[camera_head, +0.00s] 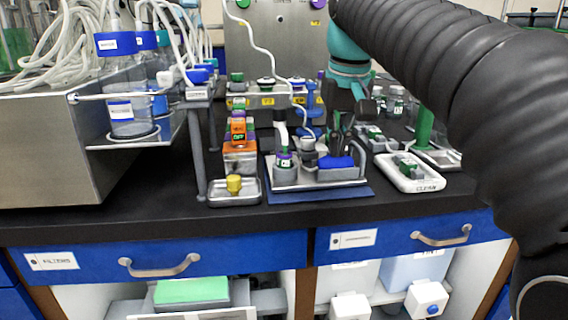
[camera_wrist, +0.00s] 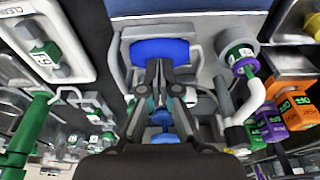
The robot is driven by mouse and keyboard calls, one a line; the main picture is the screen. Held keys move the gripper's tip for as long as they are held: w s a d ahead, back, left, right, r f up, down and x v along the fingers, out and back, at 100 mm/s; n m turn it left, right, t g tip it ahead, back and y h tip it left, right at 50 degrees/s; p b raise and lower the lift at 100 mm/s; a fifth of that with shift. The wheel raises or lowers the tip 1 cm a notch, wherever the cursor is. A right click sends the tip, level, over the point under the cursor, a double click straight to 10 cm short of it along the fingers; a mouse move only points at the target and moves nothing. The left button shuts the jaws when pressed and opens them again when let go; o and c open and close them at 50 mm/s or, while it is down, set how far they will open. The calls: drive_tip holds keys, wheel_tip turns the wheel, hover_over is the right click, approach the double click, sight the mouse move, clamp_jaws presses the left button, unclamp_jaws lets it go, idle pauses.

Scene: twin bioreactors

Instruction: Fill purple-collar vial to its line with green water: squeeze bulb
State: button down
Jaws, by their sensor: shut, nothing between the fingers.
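The vial with a purple collar and green cap (camera_head: 285,160) stands upright at the left of a grey metal tray (camera_head: 320,183). It also shows in the wrist view (camera_wrist: 240,58), with a white tube at its top. A wide blue piece (camera_head: 336,162) sits at the tray's right and shows in the wrist view (camera_wrist: 160,50); I cannot tell if it is the bulb. My gripper (camera_head: 337,148) points down over the tray, its fingers shut and empty. In the wrist view my gripper (camera_wrist: 161,66) has its tips at the blue piece's edge; contact is unclear. The vial's liquid level and line are not readable.
Orange blocks (camera_head: 239,140) with labels stand left of the tray. A small dish with a yellow knob (camera_head: 234,184) is at the front left. A white CLEAN tray (camera_head: 412,175) lies to the right. A metal shelf with bottles (camera_head: 121,95) bounds the left.

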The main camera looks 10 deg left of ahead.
drive_tip(key=shift+f, duration=0.5)
idle(0.9)
drive_tip(key=shift+r, duration=0.2)
drive_tip(key=shift+r+p, duration=0.8)
drive_tip(key=shift+p, duration=0.1)
drive_tip(key=shift+r, duration=0.65)
drive_tip(key=shift+r, duration=2.5)
drive_tip(key=shift+d, duration=0.1)
